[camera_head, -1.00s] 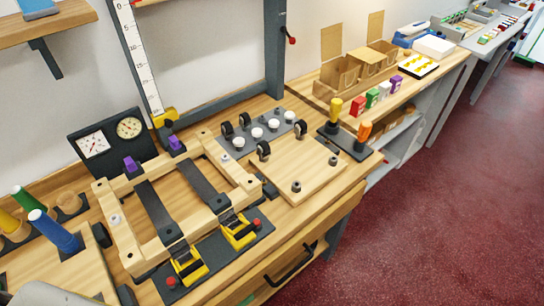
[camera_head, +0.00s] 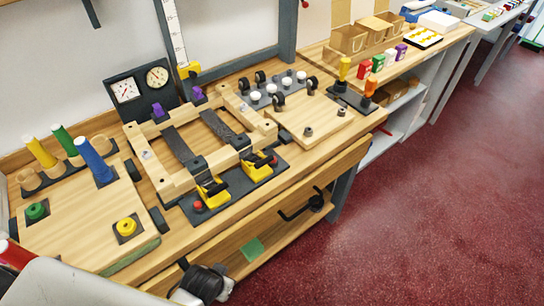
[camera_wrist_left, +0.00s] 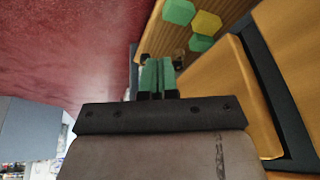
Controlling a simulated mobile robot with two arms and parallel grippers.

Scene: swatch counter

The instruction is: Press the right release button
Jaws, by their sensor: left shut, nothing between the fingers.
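The right release button (camera_head: 273,160) is a small red knob at the right end of a dark plate, beside a yellow clamp (camera_head: 257,170). A second red button (camera_head: 198,206) sits at the plate's left end beside another yellow clamp (camera_head: 213,193). Both stand at the front of a wooden frame (camera_head: 177,187) on the bench. My left gripper is shut and empty, with green fingertips (camera_wrist_left: 157,76) in the left wrist view. In the head view, its dark wrist is at the bottom edge, low in front of the bench and apart from both buttons. My right gripper is not in view.
A dial box (camera_head: 140,88) stands behind the frame. A wooden board with blue (camera_head: 93,160), green and yellow pegs lies to the left. Red floor (camera_head: 420,220) is clear to the right.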

